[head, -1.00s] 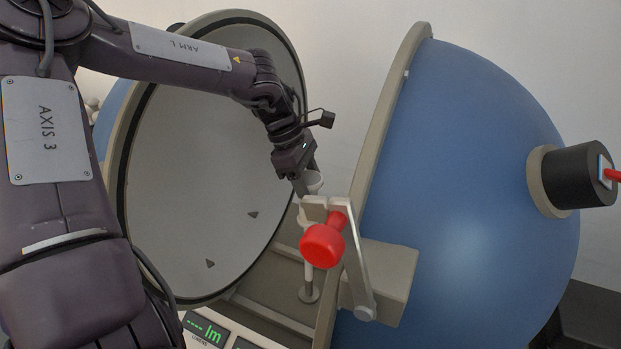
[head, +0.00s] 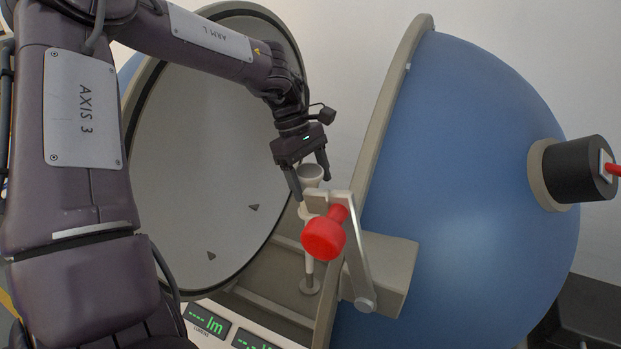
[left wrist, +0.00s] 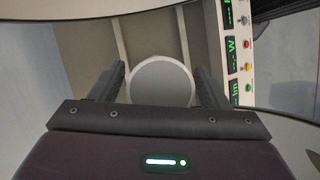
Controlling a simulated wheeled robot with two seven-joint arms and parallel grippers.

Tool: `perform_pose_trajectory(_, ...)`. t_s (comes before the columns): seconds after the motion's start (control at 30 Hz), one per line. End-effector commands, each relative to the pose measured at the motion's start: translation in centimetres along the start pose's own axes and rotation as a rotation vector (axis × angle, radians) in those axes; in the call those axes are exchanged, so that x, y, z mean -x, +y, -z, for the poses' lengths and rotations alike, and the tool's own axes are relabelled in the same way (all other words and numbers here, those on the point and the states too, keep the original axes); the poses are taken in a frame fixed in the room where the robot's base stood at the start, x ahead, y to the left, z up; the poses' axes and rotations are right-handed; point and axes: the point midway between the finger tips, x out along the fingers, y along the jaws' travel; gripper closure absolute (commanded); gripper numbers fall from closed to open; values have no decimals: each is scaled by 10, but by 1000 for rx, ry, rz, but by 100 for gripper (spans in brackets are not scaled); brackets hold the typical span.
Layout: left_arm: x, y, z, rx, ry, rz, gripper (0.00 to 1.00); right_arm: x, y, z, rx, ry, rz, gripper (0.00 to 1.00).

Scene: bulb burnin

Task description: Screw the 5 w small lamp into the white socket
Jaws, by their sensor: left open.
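My left gripper (head: 312,188) is open in the head view, its fingers pointing down on either side of a pale, round-topped piece (head: 311,172) at the top of a white post (head: 309,262). This piece looks like the small lamp standing upright on the socket, but its wattage marking cannot be read. In the left wrist view its round, pale top (left wrist: 162,82) lies between the two fingers, with a gap visible at the left. The white socket and any thread are mostly hidden behind the red-knobbed latch and the fingers. My right gripper is not in view.
The post stands between the open pale half (head: 200,160) of a sphere and its blue half (head: 460,180). A latch arm with a red knob (head: 323,238) stands close in front of the post. A panel with green displays (head: 207,319) is below.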

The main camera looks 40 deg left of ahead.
Motion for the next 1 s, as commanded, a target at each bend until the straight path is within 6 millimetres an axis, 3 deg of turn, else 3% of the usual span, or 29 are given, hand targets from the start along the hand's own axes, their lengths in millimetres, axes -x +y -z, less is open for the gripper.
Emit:
perform_pose_trajectory(0.5, -3, 2, 1, 835, -6, -351, 30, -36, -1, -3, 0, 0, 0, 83)
perform_pose_trajectory(1.0, -1, 3, 3, 1560, 2, -651, 30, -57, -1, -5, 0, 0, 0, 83)
